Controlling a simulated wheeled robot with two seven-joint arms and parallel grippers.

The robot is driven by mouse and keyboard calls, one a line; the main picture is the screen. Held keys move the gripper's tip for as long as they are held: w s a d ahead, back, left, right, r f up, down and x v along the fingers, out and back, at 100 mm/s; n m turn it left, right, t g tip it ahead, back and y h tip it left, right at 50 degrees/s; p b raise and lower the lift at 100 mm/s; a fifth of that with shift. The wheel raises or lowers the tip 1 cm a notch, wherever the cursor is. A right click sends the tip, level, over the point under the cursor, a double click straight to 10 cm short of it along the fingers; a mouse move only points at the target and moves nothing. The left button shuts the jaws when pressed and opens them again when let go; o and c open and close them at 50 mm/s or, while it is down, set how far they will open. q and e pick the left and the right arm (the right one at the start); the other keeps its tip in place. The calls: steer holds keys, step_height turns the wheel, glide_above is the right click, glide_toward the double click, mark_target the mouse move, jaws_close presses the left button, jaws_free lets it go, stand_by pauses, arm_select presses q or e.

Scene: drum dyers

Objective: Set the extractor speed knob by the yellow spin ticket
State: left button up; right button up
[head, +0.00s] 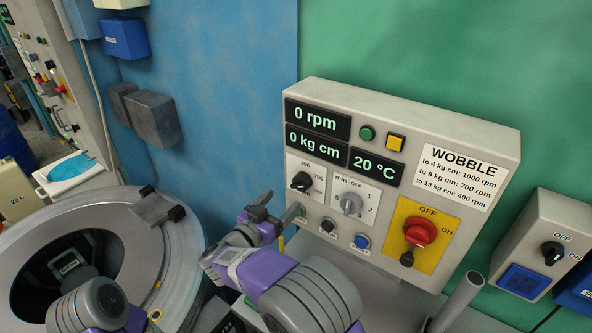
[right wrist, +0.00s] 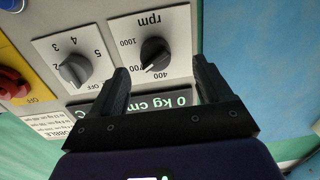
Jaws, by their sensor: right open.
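The extractor speed knob (head: 301,182) is a black knob on the pale control panel (head: 400,112), below the displays. It also shows upside down in the right wrist view (right wrist: 154,54), on a white plate marked rpm, 400, 700 and 1000. Its exact setting is hard to read. My right gripper (head: 276,208) is open, just below and left of the knob. In the right wrist view its fingers (right wrist: 161,75) stand on either side of the knob, apparently short of it. My left arm (head: 85,305) is at lower left; its jaws cannot be made out. I cannot identify the yellow spin ticket.
The displays (head: 318,119) read 0 rpm, 0 kg cm and 20 °C. A WOBBLE placard (head: 459,176) pairs kg cm with rpm. A grey numbered knob (head: 350,203) sits right of the speed knob, and a red switch (head: 420,231) further right. A round drum (head: 185,245) stands at lower left.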

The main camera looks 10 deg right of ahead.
mark_target(297, 188)
steer(key=shift+s+d+r+x, duration=0.1)
steer(key=shift+r+x, duration=0.05)
steer(key=shift+x, duration=1)
steer(key=shift+s+d+r+x, duration=0.1)
steer(key=shift+r+x, duration=0.05)
steer(key=shift+x, duration=1.05)
steer(key=shift+s+d+r+x, duration=0.1)
steer(key=shift+r+x, duration=0.05)
steer(key=shift+x, duration=1)
steer(key=c, duration=1)
